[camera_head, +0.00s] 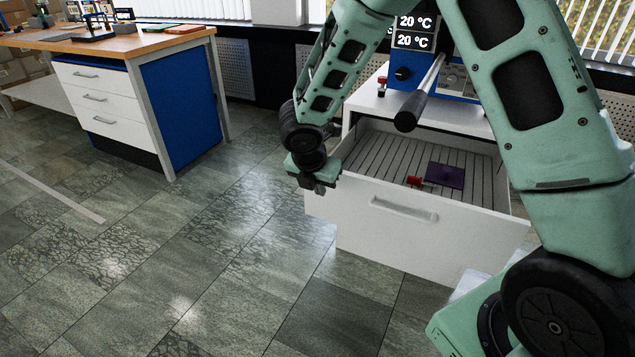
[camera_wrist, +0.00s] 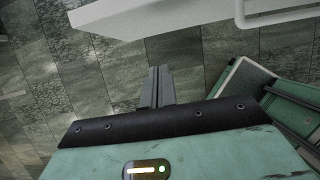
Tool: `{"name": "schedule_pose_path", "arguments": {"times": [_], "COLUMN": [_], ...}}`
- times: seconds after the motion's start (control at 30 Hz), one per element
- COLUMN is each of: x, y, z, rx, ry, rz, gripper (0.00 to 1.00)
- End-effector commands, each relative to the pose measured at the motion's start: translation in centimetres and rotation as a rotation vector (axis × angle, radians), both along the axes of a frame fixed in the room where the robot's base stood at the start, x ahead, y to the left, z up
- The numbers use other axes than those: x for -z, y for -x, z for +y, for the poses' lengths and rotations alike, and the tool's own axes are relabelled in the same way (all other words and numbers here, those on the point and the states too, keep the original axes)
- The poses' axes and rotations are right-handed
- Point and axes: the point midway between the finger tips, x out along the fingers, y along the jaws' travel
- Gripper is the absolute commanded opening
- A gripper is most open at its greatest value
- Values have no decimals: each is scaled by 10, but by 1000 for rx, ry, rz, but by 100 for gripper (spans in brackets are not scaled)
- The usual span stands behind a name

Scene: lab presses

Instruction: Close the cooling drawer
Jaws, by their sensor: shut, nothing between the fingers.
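The cooling drawer (camera_head: 430,237) is a white drawer pulled open below the lab press. It has a slatted floor and a raised white handle (camera_head: 404,208) on its front. A dark purple plate (camera_head: 446,175) with a red grip (camera_head: 414,181) lies inside it. My gripper (camera_head: 326,187) is just left of the drawer front's left edge, near its upper part; I cannot tell whether it touches. In the wrist view my gripper (camera_wrist: 157,85) has its fingers together and empty. The drawer front (camera_wrist: 150,12) and the handle (camera_wrist: 280,14) show above the fingers there.
The press (camera_head: 440,75) stands above the drawer, with a black-ended lever (camera_head: 411,113) and displays reading 20 °C. A workbench (camera_head: 110,45) with white drawers stands at the back left. The tiled floor left of and before the open drawer is clear.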

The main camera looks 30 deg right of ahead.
Motion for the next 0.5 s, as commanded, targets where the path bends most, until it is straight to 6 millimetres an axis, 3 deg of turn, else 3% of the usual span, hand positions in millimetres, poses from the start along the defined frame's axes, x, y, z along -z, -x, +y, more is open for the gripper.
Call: {"name": "schedule_pose_path", "arguments": {"times": [0.03, 0.2, 0.5], "x": [14, 45, 40], "y": [-2, -10, -32], "z": [-4, -13, -42], "rx": [1, 3, 3], "ry": [1, -1, 0], "rz": [3, 2, -1], "gripper": [0, 0, 0]}}
